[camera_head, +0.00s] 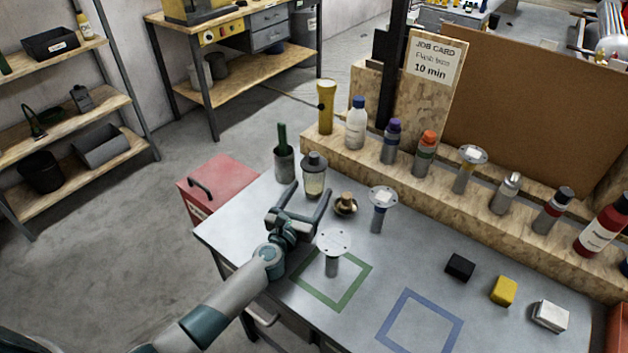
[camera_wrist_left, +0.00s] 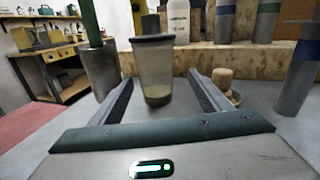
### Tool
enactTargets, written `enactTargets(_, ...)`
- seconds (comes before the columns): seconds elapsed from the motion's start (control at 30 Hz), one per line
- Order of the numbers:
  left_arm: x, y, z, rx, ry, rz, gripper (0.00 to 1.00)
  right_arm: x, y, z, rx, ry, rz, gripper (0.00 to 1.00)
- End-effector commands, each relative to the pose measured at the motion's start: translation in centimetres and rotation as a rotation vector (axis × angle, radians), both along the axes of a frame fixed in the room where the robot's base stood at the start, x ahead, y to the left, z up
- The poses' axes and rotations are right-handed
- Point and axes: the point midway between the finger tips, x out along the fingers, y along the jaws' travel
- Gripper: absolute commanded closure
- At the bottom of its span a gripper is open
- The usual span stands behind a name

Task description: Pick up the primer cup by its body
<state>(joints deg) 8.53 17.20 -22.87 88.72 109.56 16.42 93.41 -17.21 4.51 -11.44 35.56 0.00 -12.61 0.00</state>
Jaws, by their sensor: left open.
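The clear cup with a dark lid and a little brownish content, which I take as the primer cup (camera_head: 314,182), stands upright on the grey bench top. It also shows in the left wrist view (camera_wrist_left: 155,72), ahead of the palm and between the lines of the two fingers. My left gripper (camera_head: 310,190) is open and empty, its fingertips spread at the near side of the cup. I cannot tell whether the tips reach past its body; no contact shows. My right gripper is not in view.
A grey pot with a green handle (camera_head: 283,164) stands left of the cup. Disc-topped tools (camera_head: 333,243) (camera_head: 381,208) stand nearby. A wooden ledge (camera_head: 345,148) with bottles runs behind. The front of the bench has clear room.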

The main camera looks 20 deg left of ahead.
Motion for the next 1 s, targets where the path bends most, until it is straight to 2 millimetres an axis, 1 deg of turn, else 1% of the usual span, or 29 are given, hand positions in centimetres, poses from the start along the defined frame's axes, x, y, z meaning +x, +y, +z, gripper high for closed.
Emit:
enactTargets(0.17, 1.5, 0.2, -0.1, 0.002, -0.001, 0.001, 0.29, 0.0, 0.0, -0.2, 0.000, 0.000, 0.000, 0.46)
enactTargets(0.3, 3.3, 0.5, -0.4, 0.002, -0.002, 0.002, 0.29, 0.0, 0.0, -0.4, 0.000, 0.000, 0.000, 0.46)
enactTargets(0.4, 4.4, 0.4, -0.4, 0.000, -0.001, 0.001, 0.29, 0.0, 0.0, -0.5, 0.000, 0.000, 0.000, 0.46)
enactTargets(0.5, 5.0, 0.3, -0.4, 0.002, -0.001, 0.000, 0.29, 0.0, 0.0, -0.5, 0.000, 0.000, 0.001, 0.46)
enactTargets(1.0, 5.1, 0.3, -0.4, 0.000, 0.000, 0.000, 0.29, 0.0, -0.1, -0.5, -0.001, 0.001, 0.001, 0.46)
